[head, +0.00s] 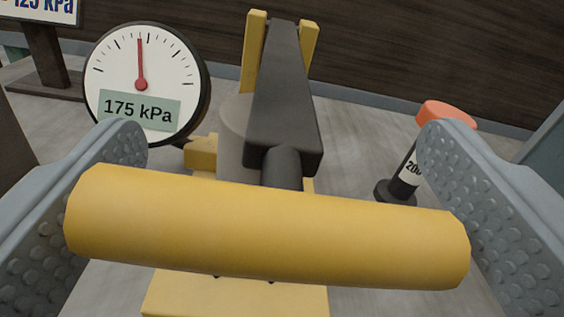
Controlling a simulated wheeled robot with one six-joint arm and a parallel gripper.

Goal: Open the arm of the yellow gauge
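The yellow gauge has a yellow body (236,297) and a round white dial (141,68) labelled 175 kPa. Its red needle points almost straight up. The gauge's dark grey arm (285,95) runs away from me between two yellow prongs at the far end. A thick yellow bar handle (270,228) lies crosswise at the near end of the arm. My gripper (285,135) is spread wide, with one grey dimpled finger at each side of the picture. The handle spans the gap and overlaps both finger pads in view. I cannot tell whether its ends touch them.
A black cylinder with an orange top (446,114) and a partly hidden "200" label stands behind the right finger. A sign reading 125 kPa (42,8) stands on a dark post at the upper left. A dark wooden wall (380,45) closes the back.

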